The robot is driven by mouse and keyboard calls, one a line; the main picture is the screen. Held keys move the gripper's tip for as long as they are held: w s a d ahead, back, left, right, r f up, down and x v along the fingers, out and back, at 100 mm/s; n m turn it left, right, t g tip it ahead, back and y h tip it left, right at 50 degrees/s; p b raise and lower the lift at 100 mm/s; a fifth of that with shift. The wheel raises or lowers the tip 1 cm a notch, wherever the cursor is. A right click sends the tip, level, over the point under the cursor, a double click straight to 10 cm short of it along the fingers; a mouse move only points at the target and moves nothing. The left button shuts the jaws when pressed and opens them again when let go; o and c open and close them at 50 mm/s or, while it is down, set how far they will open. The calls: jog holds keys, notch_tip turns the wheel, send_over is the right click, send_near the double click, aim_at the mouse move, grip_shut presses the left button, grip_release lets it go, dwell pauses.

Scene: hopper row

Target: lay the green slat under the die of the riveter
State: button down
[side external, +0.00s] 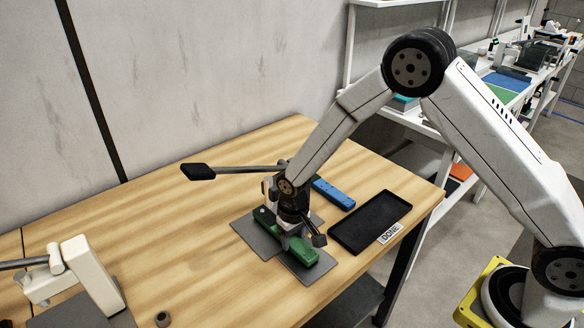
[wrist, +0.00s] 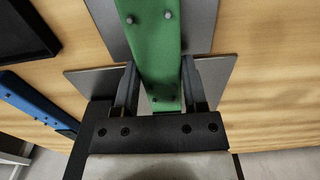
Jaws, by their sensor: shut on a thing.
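The green slat (side external: 304,252) lies low over grey plates on the wooden table, with small studs on its upper face. It also fills the middle of the wrist view (wrist: 152,45). My gripper (wrist: 160,92) is shut on it, one finger against each long side, near one end; in the side view my gripper (side external: 291,232) hides its middle. A long lever with a black handle (side external: 198,172) reaches left from a machine mostly hidden behind my wrist. I cannot tell whether this is the riveter, or where its die is relative to the slat.
A blue slat (side external: 333,194) and a black tray (side external: 345,237) labelled DONE lie to the right. A cream lever press (side external: 92,275) stands at the left front. A small dark ring (side external: 162,319) is near it. The table between press and plates is clear.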

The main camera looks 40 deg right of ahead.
aim_at(293, 240)
jog(key=shift+f, duration=0.15)
jog(key=shift+c, duration=0.3)
grip_release()
jog(key=shift+r, duration=1.5)
notch_tip(293, 240, up, 8)
jog(key=shift+s, duration=0.1)
dwell(0.6)
jog(key=s+r, duration=0.2)
jog(key=s, duration=0.5)
jog(key=s+r, duration=0.2)
jog(key=s, duration=0.5)
jog(key=shift+r, duration=0.4)
